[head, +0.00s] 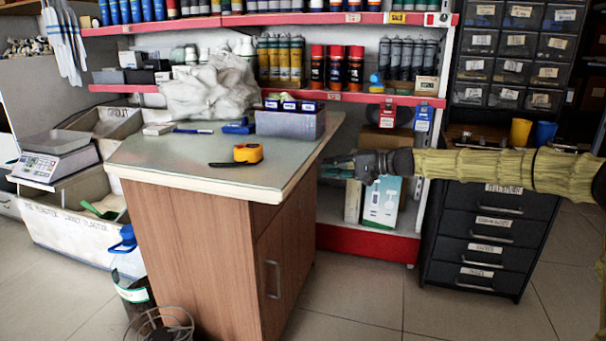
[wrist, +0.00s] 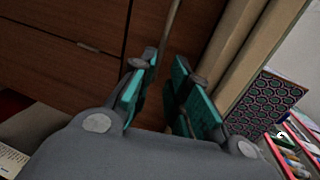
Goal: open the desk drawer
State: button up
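The desk (head: 190,250) has brown wooden sides and a pale top. Its right-hand face has a lower panel with a vertical metal handle (head: 273,279). The upper part of that face, under the top, is seen edge-on, so its drawer handle cannot be made out. My gripper (head: 335,168) is just right of the desk top's edge, pointing left. In the wrist view, its teal-padded fingers (wrist: 167,62) are apart before the brown desk front (wrist: 60,45). A thin bar (wrist: 171,28) shows between the fingertips; contact cannot be told. A small handle (wrist: 97,47) is to the left.
A tape measure (head: 248,153) and a purple bin (head: 290,123) are on the desk top. Red-edged shelves (head: 360,98) stand behind. A dark drawer cabinet (head: 490,235) stands right. The floor (head: 370,295) between is clear.

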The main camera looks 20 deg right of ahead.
jog(key=b+x, duration=0.3)
jog(key=x, duration=0.5)
jog(key=shift+w+a+f+b, duration=0.1)
jog(key=shift+a+f+b, duration=0.05)
jog(key=shift+a+b, duration=0.15)
grip_shut()
